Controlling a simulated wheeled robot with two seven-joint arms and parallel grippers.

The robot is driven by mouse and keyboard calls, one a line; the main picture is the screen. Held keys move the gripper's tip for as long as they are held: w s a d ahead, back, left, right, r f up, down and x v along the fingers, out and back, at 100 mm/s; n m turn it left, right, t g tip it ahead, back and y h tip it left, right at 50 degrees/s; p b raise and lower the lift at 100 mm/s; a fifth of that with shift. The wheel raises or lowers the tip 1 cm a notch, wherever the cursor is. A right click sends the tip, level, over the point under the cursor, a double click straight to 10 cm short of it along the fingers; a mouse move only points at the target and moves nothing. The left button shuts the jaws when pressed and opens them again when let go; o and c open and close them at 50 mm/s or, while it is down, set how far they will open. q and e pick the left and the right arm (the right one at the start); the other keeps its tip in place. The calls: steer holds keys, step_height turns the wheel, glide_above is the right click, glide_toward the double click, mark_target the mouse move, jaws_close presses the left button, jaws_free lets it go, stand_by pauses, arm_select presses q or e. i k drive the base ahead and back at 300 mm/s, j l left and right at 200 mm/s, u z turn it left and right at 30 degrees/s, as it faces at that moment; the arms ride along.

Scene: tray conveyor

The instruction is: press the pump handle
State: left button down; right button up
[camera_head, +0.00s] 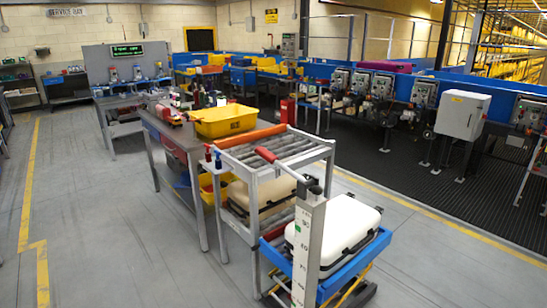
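The pump handle (283,165) is a light bar with a red grip at its far left end. It slopes up to the left from a dark pivot near the top of a pale upright post (309,245) with marks along its face. The post stands at the front of a small lift cart with a blue tray (353,268). A white case (336,228) lies on that tray, partly hidden by the post. Neither of my grippers is in view, and nothing touches the handle.
A roller rack (327,150) stands just behind the cart, with a beige case (267,197) on its lower level. A workbench (160,127) with a yellow bin (224,121) is to the left. Open grey floor lies left and right.

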mark_target(266, 154)
steer(key=i+l+u, duration=0.1)
steer(key=u, duration=0.3)
steer(key=i+l+u, duration=0.1)
steer(key=l+u, duration=0.55)
steer(key=u, duration=0.15)
